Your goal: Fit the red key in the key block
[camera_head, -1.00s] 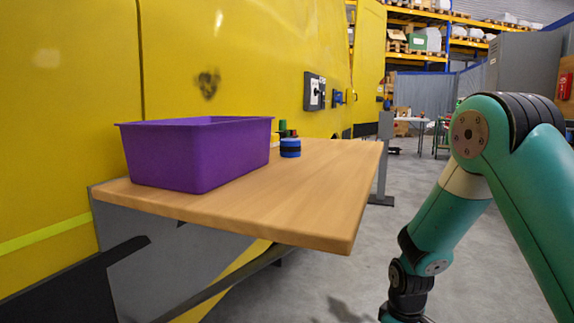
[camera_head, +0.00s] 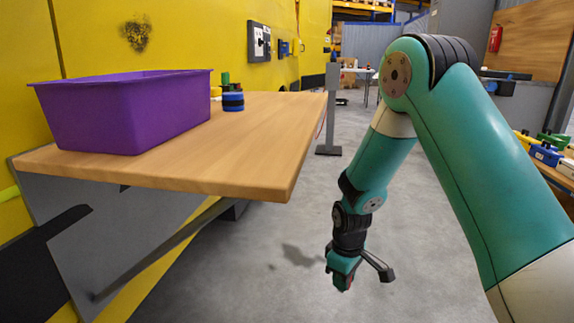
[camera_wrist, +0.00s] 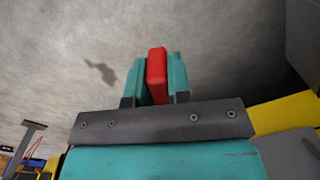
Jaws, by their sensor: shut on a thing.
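My gripper (camera_head: 346,281) hangs low over the grey floor, right of the wooden table, in the head view. In the wrist view the gripper (camera_wrist: 157,62) is shut on the red key (camera_wrist: 156,78), a flat red bar between the two teal fingers, standing a little past their tips. Only a small bit of red shows at the gripper in the head view. I cannot make out the key block for certain in either view.
A grey switch panel (camera_head: 259,41) is on the yellow wall. A grey post (camera_head: 331,105) stands behind. Coloured blocks (camera_head: 546,153) sit on a right-hand table. The middle floor is open.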

